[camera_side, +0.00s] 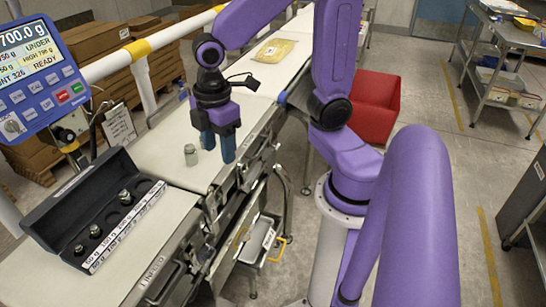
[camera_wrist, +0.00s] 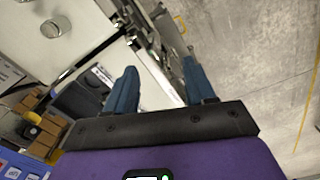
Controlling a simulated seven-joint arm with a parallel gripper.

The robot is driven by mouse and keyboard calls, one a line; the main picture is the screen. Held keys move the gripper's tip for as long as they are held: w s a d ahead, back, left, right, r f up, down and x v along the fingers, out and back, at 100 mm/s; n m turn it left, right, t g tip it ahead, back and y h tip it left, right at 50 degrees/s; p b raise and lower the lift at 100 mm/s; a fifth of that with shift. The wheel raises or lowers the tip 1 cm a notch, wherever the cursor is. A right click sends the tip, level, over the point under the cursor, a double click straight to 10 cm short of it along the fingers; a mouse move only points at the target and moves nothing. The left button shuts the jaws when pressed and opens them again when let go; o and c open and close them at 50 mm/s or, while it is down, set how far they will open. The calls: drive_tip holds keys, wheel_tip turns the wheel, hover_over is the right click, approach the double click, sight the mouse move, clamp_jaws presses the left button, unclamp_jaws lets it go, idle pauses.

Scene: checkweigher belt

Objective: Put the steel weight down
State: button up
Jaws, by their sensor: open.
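The steel weight (camera_side: 191,155), a small grey cylinder with a knob on top, stands upright on the pale belt (camera_side: 160,143). In the wrist view a round grey weight (camera_wrist: 55,27) shows at the upper left, outside the space between my fingers. My gripper (camera_side: 218,148) is open, pointing down with blue fingers, just right of the weight and apart from it. In the wrist view my gripper (camera_wrist: 158,78) has nothing between its fingers.
An open black case (camera_side: 64,223) with several weights and a labelled edge lies on the nearer belt section. A blue display (camera_side: 38,70) reads 700.0 g and UNDER. A yellow packet (camera_side: 274,50) lies farther up the belt. A red bin (camera_side: 376,105) stands right of the conveyor.

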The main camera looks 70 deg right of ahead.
drive_tip(key=s+m, duration=0.1)
drive_tip(key=s, duration=1.1)
drive_tip(key=shift+d+f, duration=0.15)
drive_tip(key=shift+f, duration=0.1)
